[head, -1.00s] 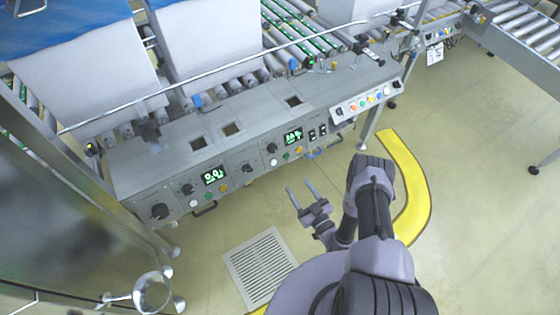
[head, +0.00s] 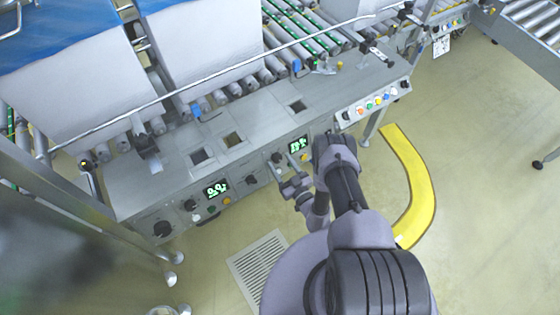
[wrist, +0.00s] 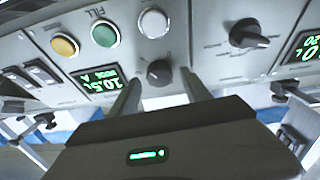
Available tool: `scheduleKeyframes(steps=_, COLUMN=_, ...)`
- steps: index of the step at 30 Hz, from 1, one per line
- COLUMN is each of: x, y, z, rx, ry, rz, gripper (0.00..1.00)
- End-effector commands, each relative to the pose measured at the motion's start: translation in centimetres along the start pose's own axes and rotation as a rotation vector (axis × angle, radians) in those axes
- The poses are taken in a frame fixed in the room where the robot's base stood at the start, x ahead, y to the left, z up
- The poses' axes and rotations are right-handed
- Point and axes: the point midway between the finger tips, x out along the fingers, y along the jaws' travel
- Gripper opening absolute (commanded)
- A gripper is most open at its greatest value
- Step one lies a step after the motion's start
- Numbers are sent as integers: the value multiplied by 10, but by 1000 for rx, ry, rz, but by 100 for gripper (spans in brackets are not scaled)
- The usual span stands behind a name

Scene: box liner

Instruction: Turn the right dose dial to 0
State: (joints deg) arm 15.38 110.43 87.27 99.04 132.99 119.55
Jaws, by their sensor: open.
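The right dose dial (wrist: 159,72) is a small black knob on the grey control panel, beside a green-lit display (wrist: 97,86) that appears upside down in the wrist view and seems to read about 10.5. In the head view the dial (head: 277,158) sits just left of the right display (head: 298,144). My gripper (wrist: 160,82) is open and empty, its two fingers pointing at the panel with the dial between them in the picture. I cannot tell whether the fingertips reach around it. In the head view my gripper (head: 284,166) is close in front of the dial.
A larger black selector (wrist: 248,35) and white (wrist: 153,23), green (wrist: 105,34) and yellow (wrist: 64,45) buttons are near the dial. The left display (head: 216,188) is further left on the panel. A yellow floor strip (head: 415,185) curves at right.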

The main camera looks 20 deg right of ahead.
Motion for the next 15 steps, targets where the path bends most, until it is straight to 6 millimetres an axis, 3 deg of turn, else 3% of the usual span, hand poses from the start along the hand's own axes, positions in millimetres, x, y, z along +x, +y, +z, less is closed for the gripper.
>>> scheduleKeyframes(steps=2, x=0, y=0, z=0, rx=0, ry=0, rz=0, gripper=54)
scheduleKeyframes(steps=10, x=0, y=0, z=0, rx=0, ry=0, rz=0, gripper=1)
scheduleKeyframes(steps=15, x=0, y=0, z=0, rx=-4, ry=0, rz=-2, gripper=0)
